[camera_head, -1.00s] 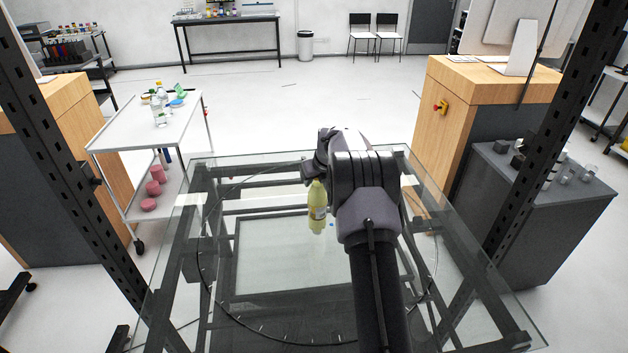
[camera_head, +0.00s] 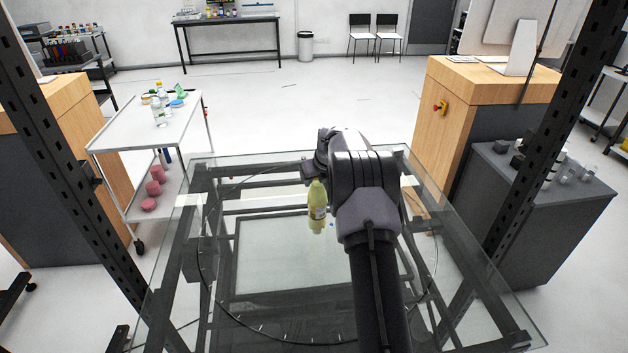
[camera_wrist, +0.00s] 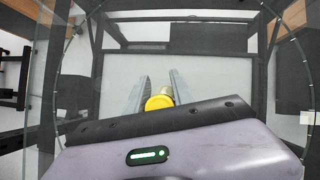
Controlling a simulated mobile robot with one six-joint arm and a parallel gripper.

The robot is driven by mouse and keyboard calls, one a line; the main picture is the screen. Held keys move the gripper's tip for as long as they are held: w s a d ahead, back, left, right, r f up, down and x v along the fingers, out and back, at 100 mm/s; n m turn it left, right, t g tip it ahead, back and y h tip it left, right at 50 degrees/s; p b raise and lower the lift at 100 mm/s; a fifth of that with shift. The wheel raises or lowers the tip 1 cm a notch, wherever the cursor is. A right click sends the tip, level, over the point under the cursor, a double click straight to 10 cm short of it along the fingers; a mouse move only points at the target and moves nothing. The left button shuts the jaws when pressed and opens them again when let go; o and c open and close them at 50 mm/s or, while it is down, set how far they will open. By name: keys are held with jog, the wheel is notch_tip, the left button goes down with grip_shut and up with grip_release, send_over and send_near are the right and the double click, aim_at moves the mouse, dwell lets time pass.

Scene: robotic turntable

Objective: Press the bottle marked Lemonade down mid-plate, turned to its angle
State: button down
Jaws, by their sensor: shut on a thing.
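The bottle (camera_head: 317,209) is yellow-green with a printed label too small to read. It hangs upright below my gripper (camera_head: 313,178), over the glass turntable plate (camera_head: 270,325). In the wrist view the bottle's yellow cap (camera_wrist: 159,102) sits between the two grey fingers of my gripper (camera_wrist: 157,90), which is shut on it. A small blue mark (camera_head: 332,225) shows on or under the glass just right of the bottle's lower end. I cannot tell whether the bottle's base touches the glass. My arm hides part of the plate to the right.
A white cart (camera_head: 185,125) at the left carries several bottles and small items. A wooden cabinet (camera_head: 470,120) and a grey cabinet (camera_head: 525,215) stand at the right. Dark upright posts flank the glass table. The rest of the glass is clear.

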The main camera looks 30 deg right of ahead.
jog(key=shift+s+f, duration=0.1)
jog(key=shift+f, duration=0.2)
jog(key=c, duration=1)
grip_release()
jog(key=shift+r, duration=0.1)
